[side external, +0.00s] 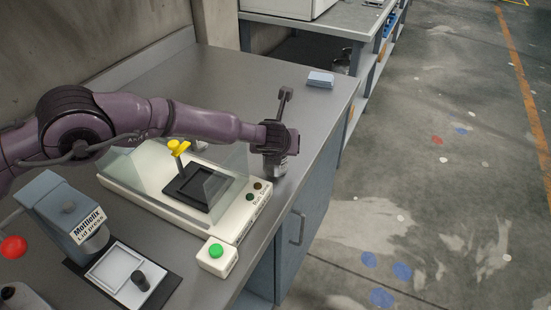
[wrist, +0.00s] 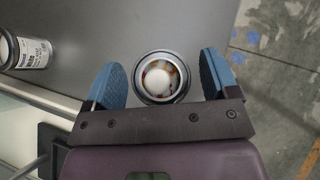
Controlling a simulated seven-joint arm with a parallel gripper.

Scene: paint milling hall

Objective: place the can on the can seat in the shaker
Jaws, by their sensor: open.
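The can (wrist: 160,78) stands upright between the two blue fingers of my gripper (wrist: 163,80) in the wrist view, with a gap at each side. Its round metal rim and shiny top face the camera. In the side view the can (side external: 273,167) is partly hidden under my gripper (side external: 280,150), at the right of the bench. The shaker (side external: 150,200) is a cream machine left of it, with a clear guard. Its can seat (side external: 199,187) is a dark square frame, empty, seen partly through the guard, with a yellow clamp knob (side external: 178,147) above.
Another labelled can (wrist: 28,53) is at the left of the wrist view. A green button box (side external: 216,256) is in front of the shaker. A lid press (side external: 70,215) stands at left. A blue-grey block (side external: 320,79) lies near the bench's right edge.

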